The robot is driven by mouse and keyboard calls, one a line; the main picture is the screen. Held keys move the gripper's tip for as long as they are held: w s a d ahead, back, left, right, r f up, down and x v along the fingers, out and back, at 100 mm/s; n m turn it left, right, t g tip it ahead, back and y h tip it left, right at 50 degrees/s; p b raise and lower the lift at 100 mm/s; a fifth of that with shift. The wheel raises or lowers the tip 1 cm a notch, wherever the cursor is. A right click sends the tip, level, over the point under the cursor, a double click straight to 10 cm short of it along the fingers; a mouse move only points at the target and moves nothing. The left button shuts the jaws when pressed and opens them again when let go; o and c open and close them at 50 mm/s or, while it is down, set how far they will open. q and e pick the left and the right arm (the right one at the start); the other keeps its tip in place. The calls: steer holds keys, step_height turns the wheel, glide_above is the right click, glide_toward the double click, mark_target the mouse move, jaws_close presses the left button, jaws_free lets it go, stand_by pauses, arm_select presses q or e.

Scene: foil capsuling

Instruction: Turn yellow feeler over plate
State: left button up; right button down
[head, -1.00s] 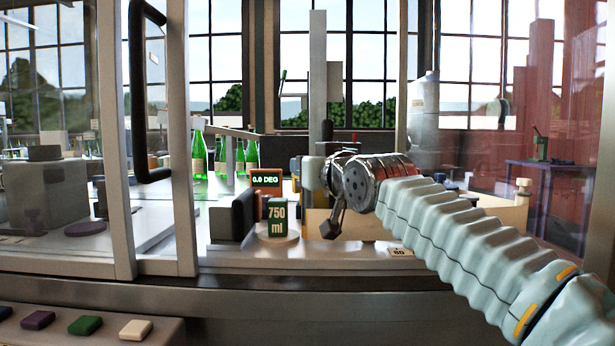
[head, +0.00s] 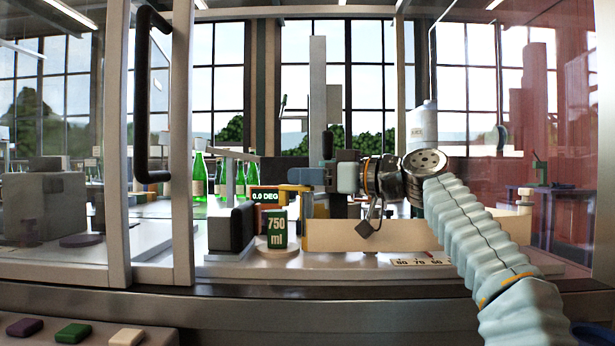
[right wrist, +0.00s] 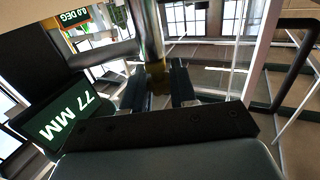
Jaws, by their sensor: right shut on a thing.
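My right gripper (head: 322,180) reaches in from the right in the head view, its jaws pointing left. In the right wrist view its two dark fingers (right wrist: 168,88) are shut on a dull yellow piece (right wrist: 157,74), which looks like the yellow feeler. The grip itself is partly hidden. My left gripper is out of view.
A black block (head: 242,228) stands left of the 750 ml block. A cream low wall (head: 400,235) and a numbered scale (head: 420,261) lie below my right arm. Green bottles (head: 199,178) stand behind. A door frame with a black handle (head: 146,95) is at left.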

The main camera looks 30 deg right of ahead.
steer(key=shift+n+g+y, duration=0.3)
steer(key=shift+n+y, duration=0.1)
steer(key=shift+y, duration=0.1)
steer(key=c, duration=0.9)
jaws_free()
steer(key=v, duration=1.4)
steer(key=shift+b, duration=0.35)
